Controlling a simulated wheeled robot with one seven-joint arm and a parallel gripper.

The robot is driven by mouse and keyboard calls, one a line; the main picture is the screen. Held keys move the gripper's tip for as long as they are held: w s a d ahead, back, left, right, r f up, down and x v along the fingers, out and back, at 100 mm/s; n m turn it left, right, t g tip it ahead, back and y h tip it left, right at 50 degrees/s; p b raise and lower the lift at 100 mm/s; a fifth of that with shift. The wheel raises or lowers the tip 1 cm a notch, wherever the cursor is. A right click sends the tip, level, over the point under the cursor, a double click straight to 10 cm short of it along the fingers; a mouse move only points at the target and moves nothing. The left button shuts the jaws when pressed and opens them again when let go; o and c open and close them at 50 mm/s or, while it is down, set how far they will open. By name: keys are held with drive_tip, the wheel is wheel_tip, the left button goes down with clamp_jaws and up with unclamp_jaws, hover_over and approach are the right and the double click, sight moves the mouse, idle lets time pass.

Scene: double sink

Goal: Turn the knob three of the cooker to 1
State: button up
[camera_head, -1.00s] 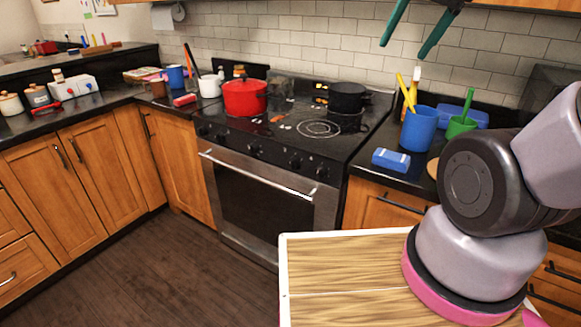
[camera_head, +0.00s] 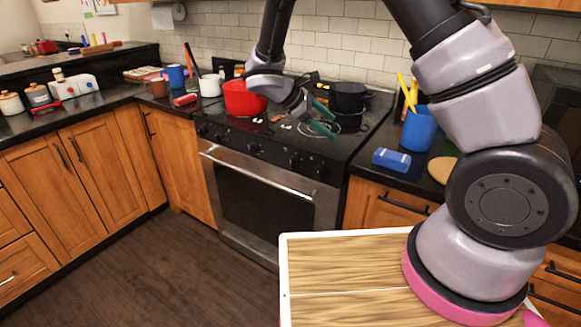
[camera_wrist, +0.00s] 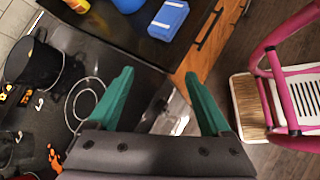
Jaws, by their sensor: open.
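The cooker (camera_head: 225,165) is a black-topped stove with a steel oven door. Its front panel carries a row of several dark knobs, among them a middle knob (camera_head: 254,149) and two at the right (camera_head: 295,163). The knob markings are too small to read. My gripper (camera_head: 322,118) has green fingers and is open and empty. It hangs over the right part of the cooktop, above and behind the knob row, apart from the knobs. In the wrist view the spread fingers (camera_wrist: 159,73) point at the stove's front right edge; knob details there are unclear.
A red pot (camera_head: 240,99) and a black pot (camera_head: 347,97) stand on the cooktop. A blue box (camera_head: 391,160) and a blue cup (camera_head: 418,130) are on the counter to the right. The floor before the oven is clear.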

drive_tip(key=w+a+f+n+t+h, duration=0.25)
drive_tip(key=a+f+n+t, duration=0.45)
drive_tip(key=f, duration=0.5)
drive_tip(key=n+t+y, duration=0.3)
drive_tip(key=n+t, duration=0.3)
drive_tip(key=n, duration=0.4)
approach(291, 165)
drive_tip(key=x, duration=0.9)
drive_tip(key=shift+w+d, duration=0.15)
drive_tip(key=shift+w, duration=0.15)
clamp_jaws()
